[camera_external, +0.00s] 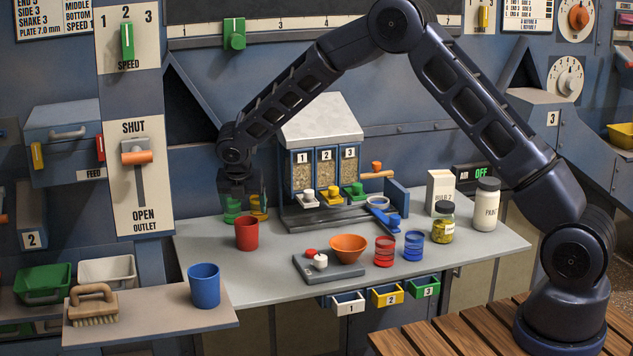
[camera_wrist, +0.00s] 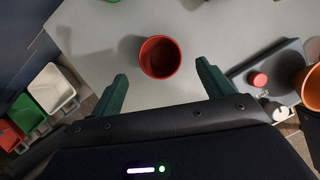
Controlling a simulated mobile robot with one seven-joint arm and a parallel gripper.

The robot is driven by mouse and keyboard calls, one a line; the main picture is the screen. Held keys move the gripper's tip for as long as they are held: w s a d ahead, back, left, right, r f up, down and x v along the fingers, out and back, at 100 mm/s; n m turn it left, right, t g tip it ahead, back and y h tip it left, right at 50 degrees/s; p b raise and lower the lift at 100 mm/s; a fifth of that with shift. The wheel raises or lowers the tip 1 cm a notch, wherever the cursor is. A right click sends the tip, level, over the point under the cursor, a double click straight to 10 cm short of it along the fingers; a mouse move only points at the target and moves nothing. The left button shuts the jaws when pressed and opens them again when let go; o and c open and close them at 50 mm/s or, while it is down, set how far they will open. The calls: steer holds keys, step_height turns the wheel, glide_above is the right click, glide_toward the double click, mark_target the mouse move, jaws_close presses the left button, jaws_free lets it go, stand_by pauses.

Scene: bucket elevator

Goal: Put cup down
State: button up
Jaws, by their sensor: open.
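A red cup (camera_external: 247,233) stands upright on the left part of the grey counter (camera_external: 215,262). In the wrist view the red cup (camera_wrist: 160,57) shows its open mouth, just beyond the fingertips and centred between them. My gripper (camera_external: 245,205) hangs pointing down above and slightly behind the cup in the external view. In the wrist view my gripper (camera_wrist: 161,76) has its two green fingers spread wide, with nothing between them. A blue cup (camera_external: 204,286) stands on the lower shelf at the left.
A brush (camera_external: 92,304) lies on the lower shelf (camera_external: 150,327). Right of the red cup are a small grey tray (camera_external: 318,270) and an orange bowl (camera_external: 348,247). The numbered dispenser (camera_external: 322,160) stands behind. Jars (camera_external: 486,205) stand at the right. The counter front left is clear.

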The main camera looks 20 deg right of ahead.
steer(key=s+d+r+m, duration=0.2)
steer(key=d+r+m, duration=0.1)
steer(key=d+r, duration=0.5)
steer(key=s+d+r+m, duration=0.2)
steer(key=d+r+m, duration=0.2)
steer(key=d+r, duration=0.45)
steer(key=s+d+r+m, duration=0.85)
steer(key=d+r, duration=0.35)
steer(key=d, duration=0.2)
steer(key=s+d+r+m, duration=0.2)
steer(key=s+d+m, duration=0.2)
steer(key=s+d, duration=0.3)
steer(key=s+d+r+m, duration=0.35)
steer(key=s+d, duration=0.25)
steer(key=s, duration=0.4)
steer(key=s+d+f+m+y, duration=0.1)
steer(key=s+d+f+m, duration=0.1)
steer(key=s+m, duration=0.2)
steer(key=s+d+f+m, duration=0.1)
steer(key=s+d+m, duration=0.2)
steer(key=s, duration=0.8)
steer(key=shift+f+m+y, duration=0.4)
steer(key=shift+m, duration=0.4)
